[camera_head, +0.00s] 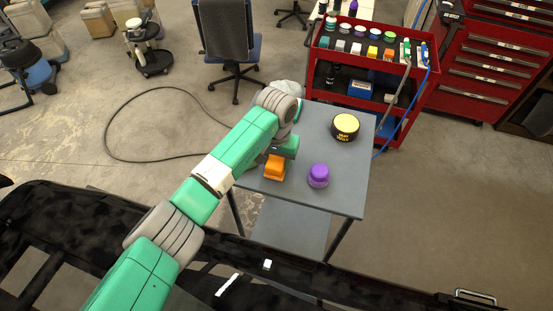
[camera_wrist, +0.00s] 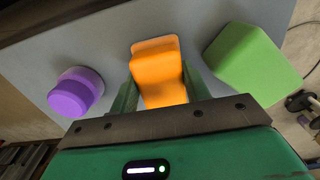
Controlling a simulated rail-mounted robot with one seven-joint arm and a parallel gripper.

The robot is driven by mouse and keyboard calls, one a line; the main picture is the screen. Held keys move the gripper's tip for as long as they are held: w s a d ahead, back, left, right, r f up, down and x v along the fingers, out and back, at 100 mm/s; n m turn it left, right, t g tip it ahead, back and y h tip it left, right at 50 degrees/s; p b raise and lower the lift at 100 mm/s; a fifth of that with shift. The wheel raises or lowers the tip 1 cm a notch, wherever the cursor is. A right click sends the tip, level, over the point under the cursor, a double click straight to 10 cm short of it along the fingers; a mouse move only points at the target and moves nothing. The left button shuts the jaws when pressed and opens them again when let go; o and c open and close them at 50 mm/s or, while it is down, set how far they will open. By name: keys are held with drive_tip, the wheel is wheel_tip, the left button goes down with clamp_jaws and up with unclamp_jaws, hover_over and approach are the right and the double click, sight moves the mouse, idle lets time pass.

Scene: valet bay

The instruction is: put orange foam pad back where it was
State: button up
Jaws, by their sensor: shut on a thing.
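The orange foam pad (camera_head: 274,167) is at the front left part of the grey cart top (camera_head: 342,198), partly covered by my arm. In the wrist view the orange foam pad (camera_wrist: 158,68) lies between the two fingers of my gripper (camera_wrist: 160,88), which is shut on it. In the head view my gripper is mostly hidden behind my arm. I cannot tell whether the pad touches the cart top.
A purple round applicator (camera_head: 318,175) stands right of the pad. A yellow-lidded black tin (camera_head: 345,126) is farther back. In the wrist view a green block (camera_wrist: 254,64) is on the pad's other side. A red shelf trolley (camera_head: 370,68) with small bottles stands behind.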

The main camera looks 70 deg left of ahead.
sight(277, 159)
drive_tip(key=shift+f, duration=0.15)
drive_tip(key=o, duration=0.7)
drive_tip(key=shift+c, duration=0.2)
wheel_tip(277, 159, up, 12)
drive_tip(key=shift+r+b, duration=0.2)
drive_tip(key=shift+b, duration=0.15)
